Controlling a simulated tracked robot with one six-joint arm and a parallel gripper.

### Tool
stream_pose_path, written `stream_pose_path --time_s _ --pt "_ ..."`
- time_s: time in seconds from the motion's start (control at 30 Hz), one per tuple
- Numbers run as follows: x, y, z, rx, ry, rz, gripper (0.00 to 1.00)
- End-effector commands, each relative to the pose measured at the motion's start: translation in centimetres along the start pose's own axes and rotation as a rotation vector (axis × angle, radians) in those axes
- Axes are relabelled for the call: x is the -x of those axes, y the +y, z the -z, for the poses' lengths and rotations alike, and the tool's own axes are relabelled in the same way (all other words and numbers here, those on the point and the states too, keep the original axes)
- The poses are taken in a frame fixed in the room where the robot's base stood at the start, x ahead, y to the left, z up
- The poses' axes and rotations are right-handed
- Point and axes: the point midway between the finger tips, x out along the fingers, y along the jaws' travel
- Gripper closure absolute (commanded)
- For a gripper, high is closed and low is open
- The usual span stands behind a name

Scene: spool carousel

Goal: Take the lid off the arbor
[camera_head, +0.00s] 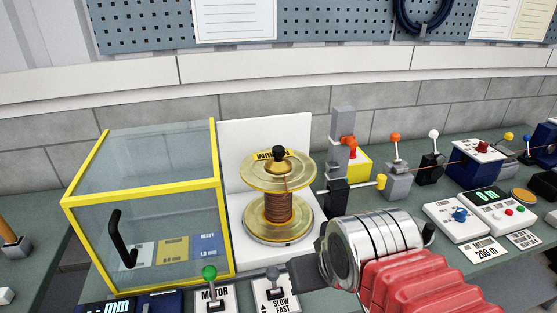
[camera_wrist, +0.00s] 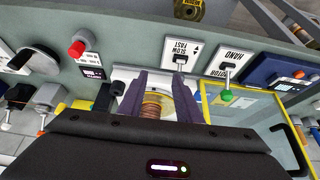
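A spool of copper-brown wire (camera_head: 278,207) with clear yellowish flanges stands upright on a white stand (camera_head: 240,255). A black knobbed lid (camera_head: 278,155) sits on top, at the middle of the upper flange, over the arbor; the arbor itself is hidden. My gripper (camera_head: 303,272) is in front of the spool and lower right of it, apart from the lid. In the wrist view its two dark fingers (camera_wrist: 160,78) are spread, with nothing held. The spool (camera_wrist: 155,103) shows beyond and between them; the lid is not clear there.
A yellow-framed clear guard (camera_head: 217,195) with a black handle stands left of the spool. A green-knobbed MOTOR lever (camera_head: 210,273) and a SLOW/FAST lever (camera_head: 273,273) are in front. Above the lid is clear.

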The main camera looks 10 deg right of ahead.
Motion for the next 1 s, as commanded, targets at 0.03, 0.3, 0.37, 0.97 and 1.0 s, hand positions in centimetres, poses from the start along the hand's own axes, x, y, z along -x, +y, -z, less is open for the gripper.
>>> stream_pose_path --time_s 0.03,0.3,0.37,0.97,1.0 --pt "0.0 0.0 0.0 0.0 0.0 0.0 0.67" --pt "1.2 0.4 2.3 0.027 -0.013 0.009 0.54" --pt "1.9 0.6 3.6 0.044 -0.022 0.014 0.54" --pt "8.2 1.5 20.4 0.332 -0.102 0.147 0.54" --pt "8.5 1.6 21.5 0.355 -0.104 0.158 0.54"
